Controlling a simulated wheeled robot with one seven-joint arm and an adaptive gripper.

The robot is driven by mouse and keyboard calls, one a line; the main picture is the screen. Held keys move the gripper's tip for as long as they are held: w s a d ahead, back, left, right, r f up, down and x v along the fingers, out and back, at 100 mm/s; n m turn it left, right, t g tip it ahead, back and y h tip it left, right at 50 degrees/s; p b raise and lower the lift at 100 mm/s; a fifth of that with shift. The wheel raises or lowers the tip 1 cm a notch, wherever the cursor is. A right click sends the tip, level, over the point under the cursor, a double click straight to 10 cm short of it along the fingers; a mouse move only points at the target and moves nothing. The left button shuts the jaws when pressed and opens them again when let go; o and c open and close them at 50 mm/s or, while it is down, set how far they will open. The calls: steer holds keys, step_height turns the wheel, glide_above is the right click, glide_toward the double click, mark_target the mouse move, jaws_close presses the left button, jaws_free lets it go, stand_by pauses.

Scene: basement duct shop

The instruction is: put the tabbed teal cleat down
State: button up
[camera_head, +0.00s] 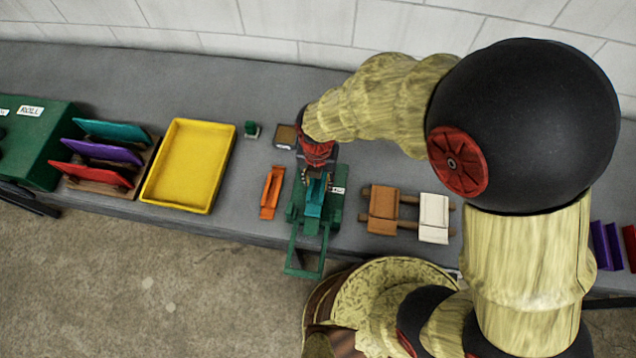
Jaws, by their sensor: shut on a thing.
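My gripper (317,174) is at the middle of the bench, pointing down over a green bench tool (329,215) with a long handle frame toward the front. A narrow teal piece, the teal cleat (314,198), shows just below my fingers, and my gripper is shut on it. The cleat is over or in the green tool; I cannot tell whether it touches it. Its tab is too small to make out, and my gripper hides its upper end.
An orange piece (271,192) lies left of the tool. A yellow tray (190,166) is empty farther left, beside a rack with teal (112,131), purple and red panels. A green machine (38,140) stands far left. Brown (382,210) and white (433,218) blocks sit right.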

mark_target(318, 184)
steer(key=shift+w+f, duration=0.25)
steer(key=shift+f, duration=0.15)
steer(key=shift+w+f, duration=0.1)
steer(key=shift+f, duration=1.45)
steer(key=shift+f, duration=0.15)
steer(key=o, duration=1.3)
step_height(318, 184, up, 12)
steer(key=shift+p, duration=0.35)
steer(key=shift+r, duration=0.25)
